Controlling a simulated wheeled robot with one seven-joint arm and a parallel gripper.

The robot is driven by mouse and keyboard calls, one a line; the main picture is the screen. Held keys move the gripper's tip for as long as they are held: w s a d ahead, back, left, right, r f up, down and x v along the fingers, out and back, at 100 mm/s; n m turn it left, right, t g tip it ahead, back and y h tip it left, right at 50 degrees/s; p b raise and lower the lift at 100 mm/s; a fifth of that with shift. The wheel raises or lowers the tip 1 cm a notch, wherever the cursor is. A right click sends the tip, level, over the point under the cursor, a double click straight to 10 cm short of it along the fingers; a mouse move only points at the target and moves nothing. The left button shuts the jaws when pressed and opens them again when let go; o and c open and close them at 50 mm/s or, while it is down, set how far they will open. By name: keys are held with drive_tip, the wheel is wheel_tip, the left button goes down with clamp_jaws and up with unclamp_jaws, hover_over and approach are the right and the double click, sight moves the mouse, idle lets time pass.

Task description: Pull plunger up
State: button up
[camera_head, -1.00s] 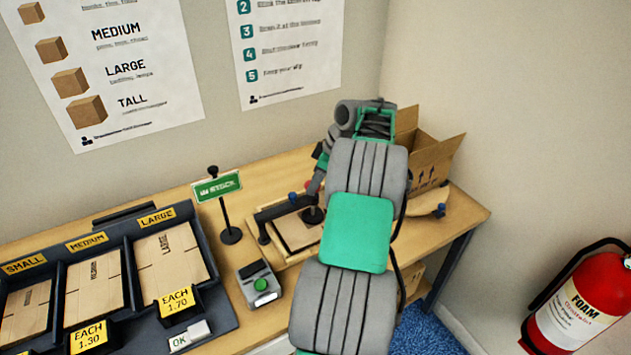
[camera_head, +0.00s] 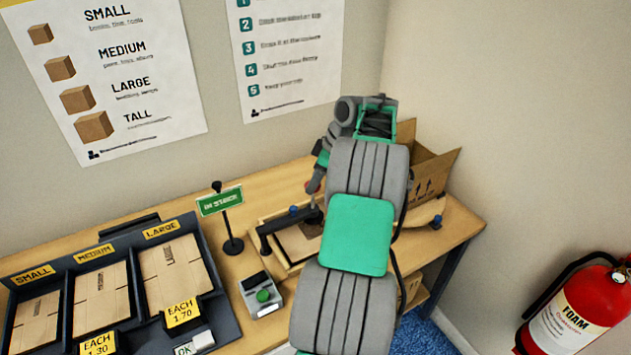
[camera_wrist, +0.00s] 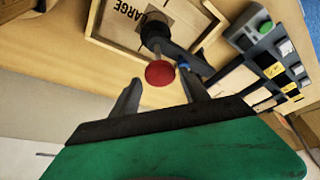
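The plunger has a red knob (camera_wrist: 160,73) on a grey shaft with a dark base (camera_wrist: 154,34) in the wrist view. The base stands over a flat carton (camera_wrist: 121,23) marked LARGE in a wooden frame. My gripper (camera_wrist: 160,76) is open. The knob appears between its two fingertips, with a gap on each side; I cannot tell whether it lies at fingertip depth. My arm hides most of the gripper in the head view.
A dark bar with a blue knob (camera_head: 293,210) crosses beside the plunger. A green sign (camera_head: 220,201) and a green-button box (camera_head: 262,297) stand to the left, near carton trays (camera_head: 110,240). An open carton (camera_head: 430,170) stands behind my arm.

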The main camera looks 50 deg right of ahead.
drive_tip(key=shift+o, duration=1.1)
drive_tip(key=shift+f, duration=0.2)
drive_tip(key=shift+s, duration=0.1)
drive_tip(key=p+v, duration=0.1)
drive_tip(key=v, duration=0.6)
drive_tip(key=shift+r+p, duration=0.4)
